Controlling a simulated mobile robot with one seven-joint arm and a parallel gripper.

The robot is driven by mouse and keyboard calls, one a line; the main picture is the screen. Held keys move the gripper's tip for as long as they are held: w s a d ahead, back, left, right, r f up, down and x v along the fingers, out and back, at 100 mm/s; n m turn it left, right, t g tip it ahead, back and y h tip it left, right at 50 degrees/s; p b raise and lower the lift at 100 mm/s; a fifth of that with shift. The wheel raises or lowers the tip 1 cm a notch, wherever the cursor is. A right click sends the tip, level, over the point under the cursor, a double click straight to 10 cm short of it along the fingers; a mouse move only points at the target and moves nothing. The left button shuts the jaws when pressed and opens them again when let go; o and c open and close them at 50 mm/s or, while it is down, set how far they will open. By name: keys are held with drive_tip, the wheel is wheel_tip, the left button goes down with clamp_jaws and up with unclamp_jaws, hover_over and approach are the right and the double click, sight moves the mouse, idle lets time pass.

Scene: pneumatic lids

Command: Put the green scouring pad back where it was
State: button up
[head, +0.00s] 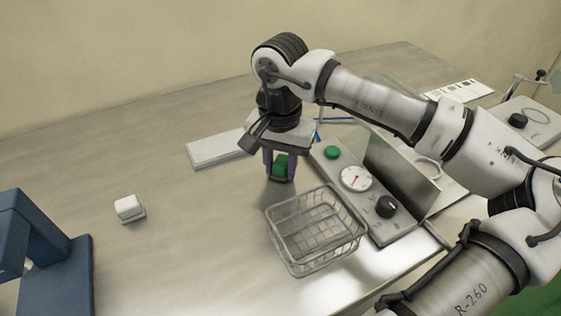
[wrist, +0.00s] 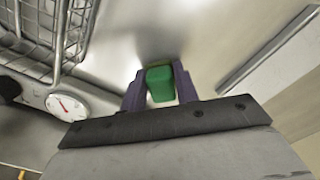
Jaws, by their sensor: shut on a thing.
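The green scouring pad (head: 282,168) is between the fingers of my gripper (head: 280,172), over the bench top behind the wire basket. In the wrist view the pad (wrist: 161,84) sits between the two purple fingers of my gripper (wrist: 160,93), which is shut on it. The pad is close to the bench surface; I cannot tell whether it touches it. Its upper part is hidden by the gripper in the head view.
A wire basket (head: 272,218) stands in front of the gripper. A control panel with a gauge (head: 356,178), green button (head: 332,152) and black knob (head: 387,207) is to the right. A white block (head: 129,208) and blue stand (head: 70,270) are left. A pale flat slab (head: 215,149) lies behind.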

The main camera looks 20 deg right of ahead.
sight(280, 163)
drive_tip(key=shift+f, duration=0.2)
drive_tip(key=o, duration=0.9)
drive_tip(key=shift+r, duration=0.1)
wheel_tip(280, 163, up, 12)
drive_tip(key=shift+r, duration=0.15)
